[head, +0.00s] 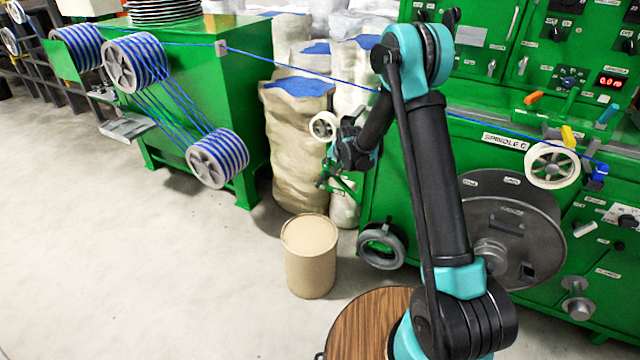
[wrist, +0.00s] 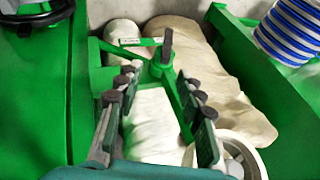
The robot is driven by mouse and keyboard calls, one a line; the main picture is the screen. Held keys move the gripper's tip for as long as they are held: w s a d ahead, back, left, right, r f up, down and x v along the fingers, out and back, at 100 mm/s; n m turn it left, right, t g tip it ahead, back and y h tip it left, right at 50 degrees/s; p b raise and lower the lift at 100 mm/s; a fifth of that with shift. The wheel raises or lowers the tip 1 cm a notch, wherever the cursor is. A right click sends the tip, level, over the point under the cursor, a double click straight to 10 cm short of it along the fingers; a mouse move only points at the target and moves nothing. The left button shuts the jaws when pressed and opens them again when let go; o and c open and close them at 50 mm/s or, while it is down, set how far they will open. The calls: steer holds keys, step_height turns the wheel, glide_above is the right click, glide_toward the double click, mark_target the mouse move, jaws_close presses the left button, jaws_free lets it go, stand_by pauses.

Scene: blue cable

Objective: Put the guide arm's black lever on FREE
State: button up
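The black lever (wrist: 167,44) stands up from the green guide arm's hub in the wrist view, beyond my fingertips and roughly in line with the gap between them. A small white label plate (wrist: 130,42) is to its left; its text is too small to read. The green guide arm (wrist: 180,98) runs from the hub down toward a white pulley wheel (wrist: 240,155) at the lower right. My gripper (wrist: 156,76) is open, with nothing between its fingers. In the head view my gripper (head: 334,170) is beside the green machine, and it mostly hides the lever there.
Pale sacks (head: 297,140) stand behind my gripper. A blue cable (head: 290,66) runs across from the striped spools (head: 218,158) to the green machine (head: 480,100). A cardboard drum (head: 310,258) stands on the floor below. The floor at left is clear.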

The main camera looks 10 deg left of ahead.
mark_target(321, 180)
steer(key=x, duration=0.6)
steer(key=a+x, duration=0.1)
steer(key=x, duration=0.6)
steer(key=a+x, duration=0.1)
steer(key=x, duration=0.6)
steer(key=shift+c, duration=0.5)
jaws_close()
